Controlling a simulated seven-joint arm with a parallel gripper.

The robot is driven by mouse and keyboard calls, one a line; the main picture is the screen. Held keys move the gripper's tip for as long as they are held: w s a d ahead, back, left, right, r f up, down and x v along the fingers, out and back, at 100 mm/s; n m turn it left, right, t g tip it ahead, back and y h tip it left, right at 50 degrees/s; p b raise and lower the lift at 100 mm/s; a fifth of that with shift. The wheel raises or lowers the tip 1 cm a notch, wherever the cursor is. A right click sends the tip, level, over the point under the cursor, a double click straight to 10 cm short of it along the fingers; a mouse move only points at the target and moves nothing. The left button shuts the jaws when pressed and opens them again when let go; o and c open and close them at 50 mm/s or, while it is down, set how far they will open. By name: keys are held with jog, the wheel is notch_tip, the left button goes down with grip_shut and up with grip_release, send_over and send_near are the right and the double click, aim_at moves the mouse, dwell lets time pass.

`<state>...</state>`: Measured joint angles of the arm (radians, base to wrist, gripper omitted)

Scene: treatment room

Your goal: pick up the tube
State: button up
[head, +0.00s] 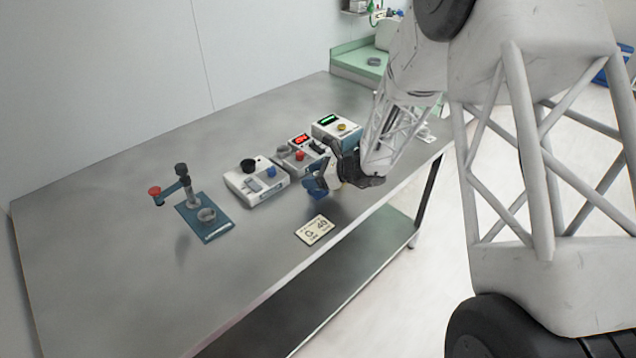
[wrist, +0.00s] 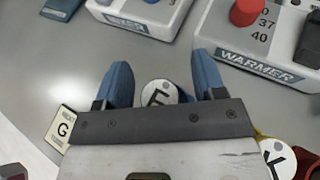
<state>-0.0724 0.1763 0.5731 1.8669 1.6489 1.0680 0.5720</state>
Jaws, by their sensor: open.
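My gripper (wrist: 162,65) is open, its two blue fingers pointing away over the steel table. A round white top marked with a letter, which looks like F or E, (wrist: 158,93) shows between the fingers, partly hidden by the gripper's front bar; it may be a tube's cap. Another round white top marked K (wrist: 279,158) with yellow and red around it shows at the lower right of the wrist view, partly cut off. In the head view my gripper (head: 316,187) is low over the table near its front edge and hides what lies beneath.
A card marked G (head: 314,229) lies left of the gripper near the table (head: 120,240) edge. A blue-based stand with a red knob (head: 207,217) is at left.

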jog(key=shift+a, duration=0.1)
jog(key=shift+c, duration=0.2)
jog(key=c, duration=1)
